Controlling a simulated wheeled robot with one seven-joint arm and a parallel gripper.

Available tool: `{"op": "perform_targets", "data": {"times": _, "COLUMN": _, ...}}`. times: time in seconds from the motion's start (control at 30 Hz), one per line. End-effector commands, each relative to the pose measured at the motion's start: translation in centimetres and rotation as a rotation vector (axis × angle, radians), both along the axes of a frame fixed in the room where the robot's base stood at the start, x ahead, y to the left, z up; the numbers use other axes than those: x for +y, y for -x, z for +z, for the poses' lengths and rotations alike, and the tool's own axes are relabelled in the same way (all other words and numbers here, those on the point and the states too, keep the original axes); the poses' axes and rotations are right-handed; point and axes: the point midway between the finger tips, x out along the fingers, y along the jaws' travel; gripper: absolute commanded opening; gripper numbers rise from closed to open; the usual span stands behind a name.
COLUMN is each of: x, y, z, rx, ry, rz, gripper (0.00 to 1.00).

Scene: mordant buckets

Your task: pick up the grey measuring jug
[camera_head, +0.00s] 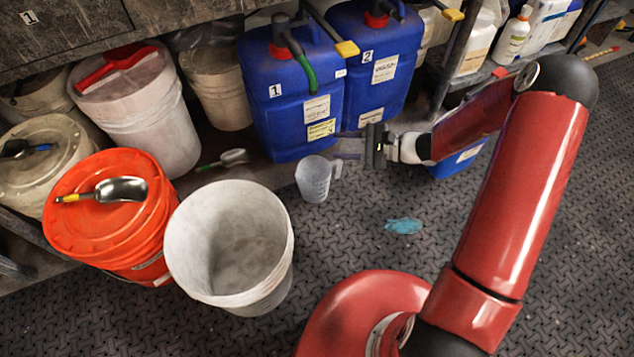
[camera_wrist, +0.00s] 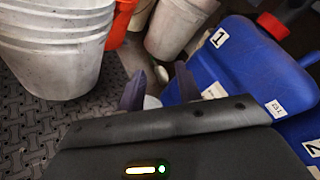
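The grey measuring jug (camera_head: 313,180) stands upright on the dark patterned floor in the head view, its handle towards the right. My gripper (camera_head: 342,145) is just right of the jug and about level with its rim in the picture, its two fingers pointing left and spread apart. In the wrist view the fingers of my gripper (camera_wrist: 158,84) are also apart. A small pale patch between them, likely the jug (camera_wrist: 152,102), is mostly hidden by the gripper body. I cannot tell whether the fingers touch the jug; they are not closed on it.
An open white bucket (camera_head: 230,240) stands left of the jug. Blue canisters (camera_head: 290,90) are behind it, and an orange lidded bucket (camera_head: 110,215) is farther left. A metal scoop (camera_head: 232,157) lies behind the jug.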

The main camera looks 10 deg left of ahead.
Motion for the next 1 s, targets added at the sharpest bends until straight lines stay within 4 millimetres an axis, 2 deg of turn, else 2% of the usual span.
{"op": "perform_targets", "data": {"times": 0.03, "x": 0.1, "y": -1.0, "z": -2.7, "rx": 0.054, "ry": -0.068, "rz": -0.067, "gripper": 0.34}}
{"op": "perform_targets", "data": {"times": 0.17, "x": -0.1, "y": -3.6, "z": -8.3, "rx": 0.172, "ry": -0.225, "rz": -0.263, "gripper": 0.34}}
{"op": "perform_targets", "data": {"times": 0.3, "x": -0.9, "y": -5.5, "z": -15.0, "rx": 0.3, "ry": -0.371, "rz": -0.496, "gripper": 0.34}}
{"op": "perform_targets", "data": {"times": 0.4, "x": -1.6, "y": -6.2, "z": -19.4, "rx": 0.382, "ry": -0.445, "rz": -0.647, "gripper": 0.34}}
{"op": "perform_targets", "data": {"times": 0.5, "x": -2.2, "y": -6.3, "z": -22.9, "rx": 0.444, "ry": -0.494, "rz": -0.767, "gripper": 0.34}}
{"op": "perform_targets", "data": {"times": 0.6, "x": -2.6, "y": -6.2, "z": -25.5, "rx": 0.49, "ry": -0.524, "rz": -0.855, "gripper": 0.34}}
{"op": "perform_targets", "data": {"times": 0.7, "x": -2.9, "y": -6.1, "z": -27.0, "rx": 0.516, "ry": -0.539, "rz": -0.907, "gripper": 0.34}}
{"op": "perform_targets", "data": {"times": 1.0, "x": -1.3, "y": -8.4, "z": -27.7, "rx": 0.524, "ry": -0.544, "rz": -0.924, "gripper": 0.34}}
